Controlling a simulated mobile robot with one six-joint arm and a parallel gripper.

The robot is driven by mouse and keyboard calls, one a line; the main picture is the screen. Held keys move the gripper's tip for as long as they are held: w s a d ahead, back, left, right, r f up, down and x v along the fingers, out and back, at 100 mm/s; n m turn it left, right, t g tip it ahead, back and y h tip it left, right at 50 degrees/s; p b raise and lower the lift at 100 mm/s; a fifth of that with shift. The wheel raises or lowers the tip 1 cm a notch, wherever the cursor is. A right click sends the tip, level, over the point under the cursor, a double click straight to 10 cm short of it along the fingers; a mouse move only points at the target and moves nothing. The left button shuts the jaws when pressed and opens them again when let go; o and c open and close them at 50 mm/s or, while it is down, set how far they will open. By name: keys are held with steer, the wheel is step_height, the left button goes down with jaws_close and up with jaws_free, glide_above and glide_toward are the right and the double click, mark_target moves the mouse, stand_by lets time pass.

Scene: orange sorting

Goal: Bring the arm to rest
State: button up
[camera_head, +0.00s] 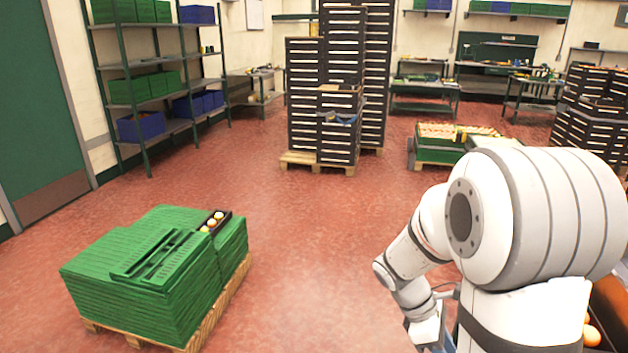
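My white arm (540,215) fills the right side of the head view. Its shoulder is large and near, and the forearm (415,245) hangs down to the left of it. The end of the arm reaches the lower edge of the picture. My gripper's fingers cannot be made out there, so I cannot tell whether it is open or shut or holds anything.
A stack of green crates (150,270) on a pallet stands at lower left, with a small dark box of oranges (214,222) on it. Oranges (591,335) show at lower right beside my arm. Black crates (340,80) stand behind. Red floor between is clear.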

steer(key=s+a+r+m+t+y+p, duration=0.1)
steer(key=s+a+r+m+t+y, duration=0.5)
steer(key=a+r+m, duration=0.4)
steer(key=s+r+m, duration=0.1)
steer(key=m, duration=0.2)
steer(key=shift+s+a+r+t, duration=0.15)
steer(key=shift+s+a+t, duration=0.15)
steer(key=shift+a+t, duration=0.1)
